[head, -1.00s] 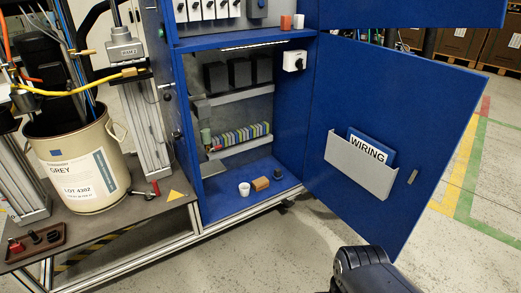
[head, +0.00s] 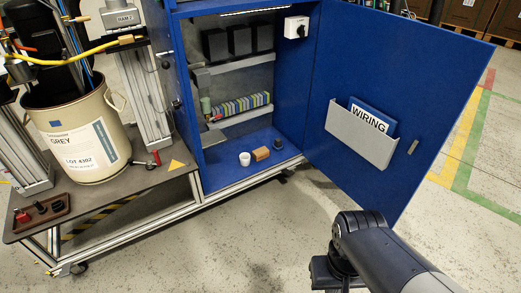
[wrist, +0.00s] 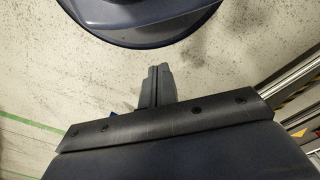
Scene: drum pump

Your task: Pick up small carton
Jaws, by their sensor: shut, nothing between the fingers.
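A small brown carton (head: 261,153) lies on the blue floor of the open cabinet, between a white cup (head: 245,159) on its left and a dark round piece (head: 278,143) on its right. My gripper (wrist: 157,72) shows in the wrist view with its two dark fingers together and nothing between them. It points at bare concrete floor. The carton is not in the wrist view. In the head view my arm is at the bottom right, outside the cabinet and well apart from the carton; the fingers cannot be made out there.
The blue cabinet door (head: 420,95) stands open on the right, with a grey pocket holding a wiring folder (head: 367,120). A bench (head: 110,197) on the left carries a large drum (head: 75,135) and a small brown tray (head: 42,213). The floor before the cabinet is clear.

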